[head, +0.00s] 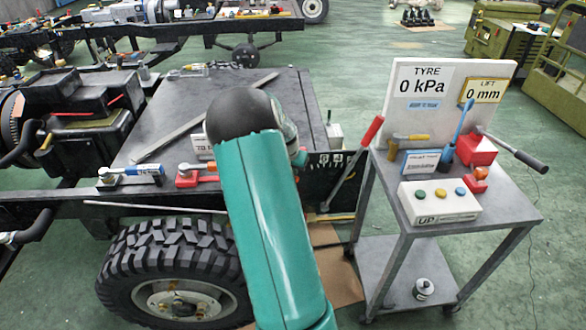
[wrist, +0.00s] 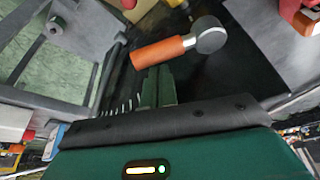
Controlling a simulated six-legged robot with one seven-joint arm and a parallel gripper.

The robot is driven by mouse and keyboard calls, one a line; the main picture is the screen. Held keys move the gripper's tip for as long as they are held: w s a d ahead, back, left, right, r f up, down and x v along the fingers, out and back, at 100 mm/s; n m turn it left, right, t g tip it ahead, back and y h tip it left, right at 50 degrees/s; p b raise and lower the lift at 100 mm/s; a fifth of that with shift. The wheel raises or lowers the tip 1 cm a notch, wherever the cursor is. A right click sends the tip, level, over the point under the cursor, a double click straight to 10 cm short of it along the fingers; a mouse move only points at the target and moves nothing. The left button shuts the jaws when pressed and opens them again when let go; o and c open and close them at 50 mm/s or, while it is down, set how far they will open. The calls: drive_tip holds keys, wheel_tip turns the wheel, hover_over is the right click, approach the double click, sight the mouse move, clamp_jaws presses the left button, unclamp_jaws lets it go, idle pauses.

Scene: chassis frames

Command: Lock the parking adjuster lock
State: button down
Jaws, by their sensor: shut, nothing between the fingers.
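In the wrist view an orange lever (wrist: 160,53) with a round grey hub (wrist: 209,37) lies just beyond my gripper. My gripper (wrist: 158,76) is shut and empty, its green fingertips close below the orange grip; I cannot tell if they touch it. No readable label marks this lever as the parking adjuster lock. In the head view my teal arm hides my gripper and the spot in front of it.
A metal cart (head: 465,218) on the right carries a sign board, a button box (head: 438,201) and small tools. A large tyre (head: 165,265) stands at the front left below the chassis (head: 165,122). A red-gripped bar (head: 372,131) leans between chassis and cart.

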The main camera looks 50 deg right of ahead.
drive_tip(key=shift+s+a+m+g, duration=0.2)
drive_tip(key=shift+a+m+g, duration=0.15)
drive_tip(key=shift+m, duration=0.45)
drive_tip(key=shift+s+a+m+g, duration=0.1)
drive_tip(key=shift+a+m+g, duration=0.25)
drive_tip(key=shift+a+m, duration=0.5)
drive_tip(key=a+m, duration=0.1)
drive_tip(key=m, duration=0.1)
drive_tip(key=a+m+g, duration=0.1)
drive_tip(key=m, duration=0.2)
drive_tip(key=w+a+m+g, duration=0.1)
drive_tip(key=a+m, duration=0.1)
drive_tip(key=shift+m+y, duration=0.35)
drive_tip(key=shift+y, duration=0.05)
drive_tip(key=shift+a, duration=0.1)
drive_tip(key=shift+r, duration=0.1)
